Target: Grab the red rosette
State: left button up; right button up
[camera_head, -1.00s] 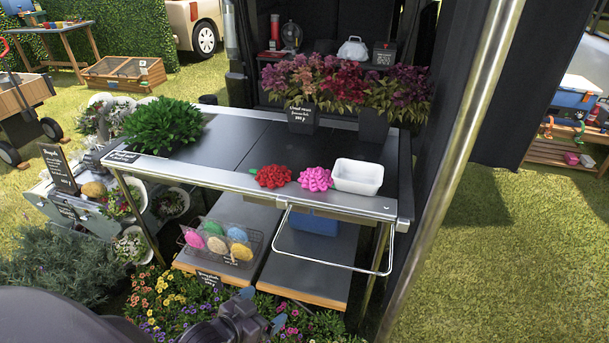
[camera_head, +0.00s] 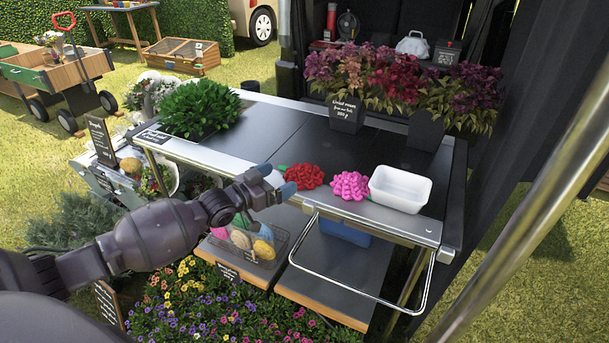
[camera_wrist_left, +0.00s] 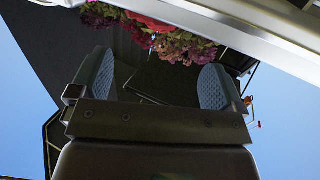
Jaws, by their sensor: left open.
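The red rosette (camera_head: 305,176) lies near the front edge of the dark table (camera_head: 265,133), just left of the pink rosette (camera_head: 350,185). My left gripper (camera_head: 276,180) reaches in from the left, its blue-grey fingertips at the table's front edge close to the red rosette's left side. I cannot tell whether a fingertip touches it. In the left wrist view the two fingers (camera_wrist_left: 154,84) are spread apart with nothing held between them. A red patch shows at the top there, but I cannot tell whether it is the rosette. My right gripper is not in view.
A white tub (camera_head: 401,189) stands right of the pink rosette. A green leafy plant (camera_head: 200,108) is at the table's left. A metal rail (camera_head: 345,283) sticks out in front. A wire basket (camera_head: 246,240) of colourful balls sits below my gripper.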

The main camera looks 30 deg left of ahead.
aim_at(299, 171)
pick_arm(q)
jog(key=x, duration=0.2)
jog(key=shift+w+d+f, duration=0.15)
jog(key=shift+w+f, duration=0.05)
jog(key=shift+w, duration=0.05)
jog(key=shift+w+d+b, duration=0.25)
jog(key=shift+w+b, duration=0.05)
jog(key=shift+w, duration=0.4)
jog(key=b+x, duration=0.1)
jog(key=x, duration=0.2)
jog(key=shift+w+d+f, duration=0.15)
jog(key=shift+w+f, duration=0.05)
jog(key=shift+w, duration=0.2)
jog(key=shift+w+d+r, duration=0.1)
jog(key=shift+w+d, duration=0.1)
jog(key=shift+w, duration=0.4)
jog(key=c, duration=1)
